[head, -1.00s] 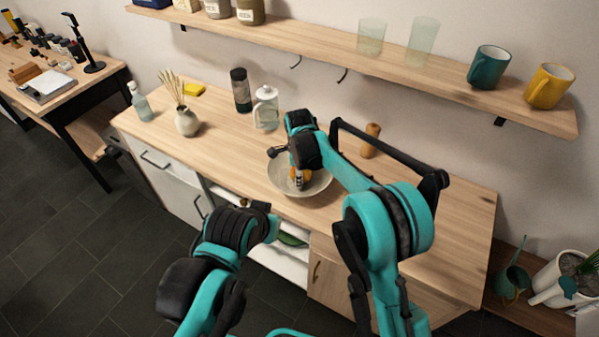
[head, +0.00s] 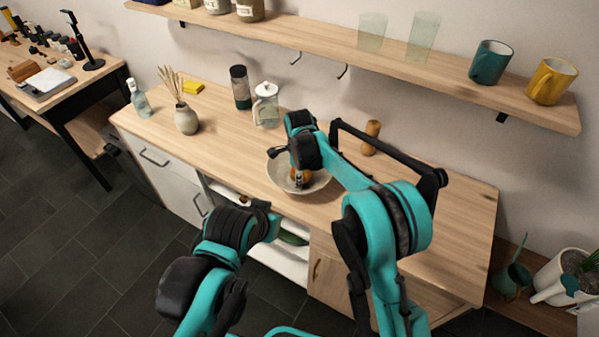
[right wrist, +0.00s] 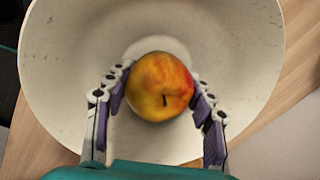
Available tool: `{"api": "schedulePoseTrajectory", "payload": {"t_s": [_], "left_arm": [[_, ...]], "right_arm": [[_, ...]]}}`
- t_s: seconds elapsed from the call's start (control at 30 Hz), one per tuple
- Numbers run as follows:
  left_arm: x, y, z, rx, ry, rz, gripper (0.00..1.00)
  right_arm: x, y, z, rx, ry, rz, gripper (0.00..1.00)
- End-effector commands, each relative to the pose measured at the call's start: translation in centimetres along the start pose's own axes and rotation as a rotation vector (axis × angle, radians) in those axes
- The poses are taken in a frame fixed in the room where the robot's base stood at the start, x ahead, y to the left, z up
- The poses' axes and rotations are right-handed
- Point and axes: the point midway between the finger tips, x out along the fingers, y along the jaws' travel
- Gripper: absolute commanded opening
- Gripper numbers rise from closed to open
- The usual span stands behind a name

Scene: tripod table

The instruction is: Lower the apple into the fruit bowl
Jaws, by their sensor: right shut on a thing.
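The red-yellow apple (right wrist: 160,87) is between the two fingers of my right gripper (right wrist: 158,100), which is shut on it. In the right wrist view the apple is over the middle of the pale fruit bowl (right wrist: 70,60), with the bowl's wall around it. I cannot tell whether it touches the bottom. In the head view the bowl (head: 318,184) stands on the wooden counter, and my right gripper (head: 299,180) reaches down into it, partly hiding the apple (head: 308,174). My left gripper (head: 265,229) is low, in front of the counter; its fingers are hidden.
A glass jar (head: 266,105) and a dark shaker (head: 240,88) stand behind the bowl, and a wooden mill (head: 371,138) is to its right. A vase with dried stems (head: 187,120) is at left. A shelf (head: 380,57) with cups hangs above. The counter's right part is clear.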

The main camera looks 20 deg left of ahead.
Motion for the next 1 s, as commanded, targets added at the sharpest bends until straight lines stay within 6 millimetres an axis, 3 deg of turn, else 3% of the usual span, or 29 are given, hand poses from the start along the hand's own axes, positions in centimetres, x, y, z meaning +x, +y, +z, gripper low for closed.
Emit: {"api": "schedulePoseTrajectory", "payload": {"t_s": [0.17,0.2,0.27,0.67,0.77,1.0], "left_arm": [[0.0,0.0,0.0,0.000,0.000,0.000,0.00],[0.0,0.0,0.0,0.000,0.000,0.000,0.00],[0.0,0.0,0.0,0.000,0.000,0.000,0.00],[0.0,0.0,0.0,0.000,0.000,0.000,0.00],[0.0,0.0,0.0,0.000,0.000,0.000,0.00],[0.0,0.0,0.0,0.000,0.000,0.000,0.00]], "right_arm": [[0.0,0.0,0.0,0.000,0.000,0.000,0.20],[0.0,0.0,0.0,0.000,0.000,0.000,0.64],[0.0,0.0,0.0,0.000,0.000,0.000,0.78],[-0.5,0.0,0.0,0.000,0.000,0.000,0.78],[-1.8,0.0,0.0,0.000,0.000,0.000,0.78],[-7.0,0.0,0.0,0.000,0.000,0.000,0.78]]}}
